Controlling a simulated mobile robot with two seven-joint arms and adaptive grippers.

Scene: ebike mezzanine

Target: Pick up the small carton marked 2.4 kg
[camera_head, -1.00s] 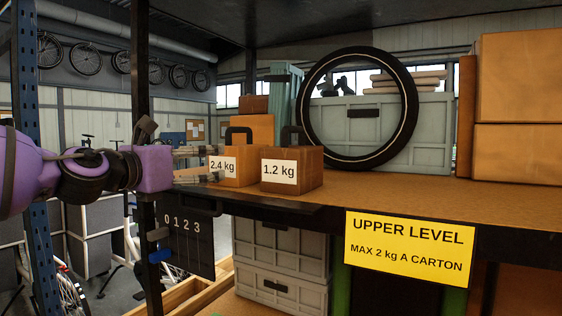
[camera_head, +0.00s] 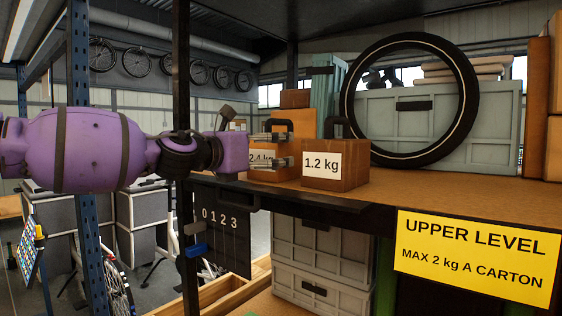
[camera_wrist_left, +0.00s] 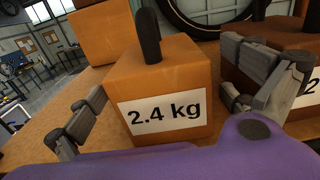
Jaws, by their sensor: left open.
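The small orange carton marked 2.4 kg (camera_wrist_left: 165,75) has a dark handle on top and stands upright on the shelf. In the head view my left gripper (camera_head: 272,150) covers most of this carton (camera_head: 265,173), and part of its label shows behind the fingers. In the left wrist view my left gripper (camera_wrist_left: 165,112) is open, one finger on each side of the carton. The left finger is apart from it; the right finger is in the gap beside the brown 1.2 kg carton (camera_head: 336,166). My right gripper is not in view.
The brown carton stands close on the right on the wooden shelf (camera_head: 420,185). Behind are a bike tyre (camera_head: 350,100), a grey crate (camera_head: 430,112) and stacked boxes (camera_head: 296,122). A dark post (camera_head: 181,90) stands by my left arm. A yellow sign (camera_head: 478,255) hangs on the shelf's front edge.

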